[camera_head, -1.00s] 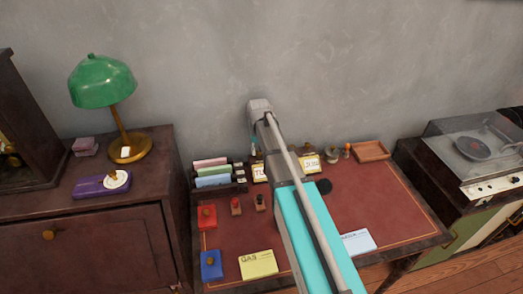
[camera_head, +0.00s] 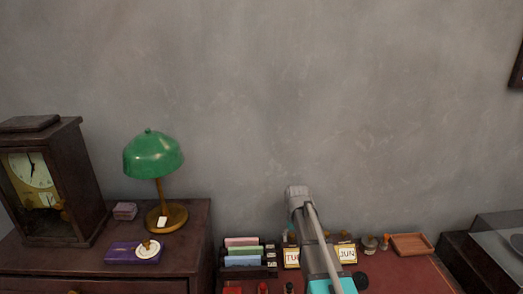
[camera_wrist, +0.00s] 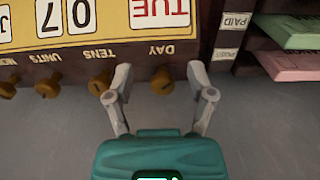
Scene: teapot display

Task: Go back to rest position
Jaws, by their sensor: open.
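The calendar (camera_wrist: 110,25) appears upside down there and reads TUE and 07. In the head view my arm reaches over the desk and hides the middle of the calendar (camera_head: 291,257); TU and JUN show on either side. The gripper itself is hidden behind my arm in that view.
A letter rack (camera_head: 243,262) with coloured papers stands left of the calendar. A wooden tray (camera_head: 411,245) and small stampers (camera_head: 369,243) are to its right. A green lamp (camera_head: 153,155), a purple box (camera_head: 122,256) and a clock (camera_head: 45,185) stand on the left cabinet.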

